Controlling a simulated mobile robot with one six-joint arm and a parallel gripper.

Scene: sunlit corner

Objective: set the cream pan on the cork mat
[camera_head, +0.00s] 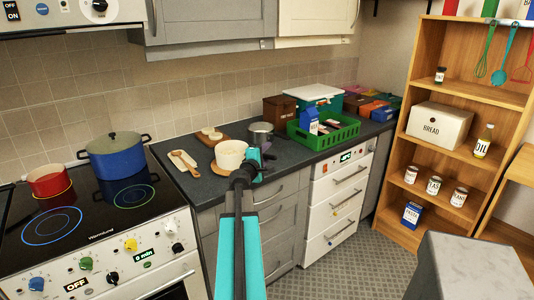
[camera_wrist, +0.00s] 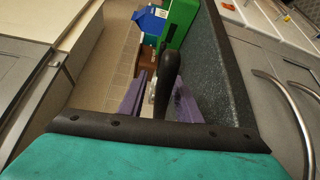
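The cream pan (camera_head: 230,154) stands upright at the front of the dark counter. The round cork mat (camera_head: 216,170) shows as a brown edge just under and around the pan's base; I cannot tell if the pan rests fully on it. My gripper (camera_head: 259,162) is at the pan's right side, close to it. In the wrist view a black handle (camera_wrist: 168,82) stands between the purple fingers of my gripper (camera_wrist: 160,98). The pan's body does not show there. Whether the fingers press on the handle is unclear.
A grey pot (camera_head: 261,133) stands just behind the pan. A wooden board (camera_head: 213,138) and a wooden utensil rest (camera_head: 183,163) lie to the left. A green crate (camera_head: 328,139) with a blue carton (camera_head: 309,120) is to the right. The stove (camera_head: 100,205) holds a blue pot and a red pan.

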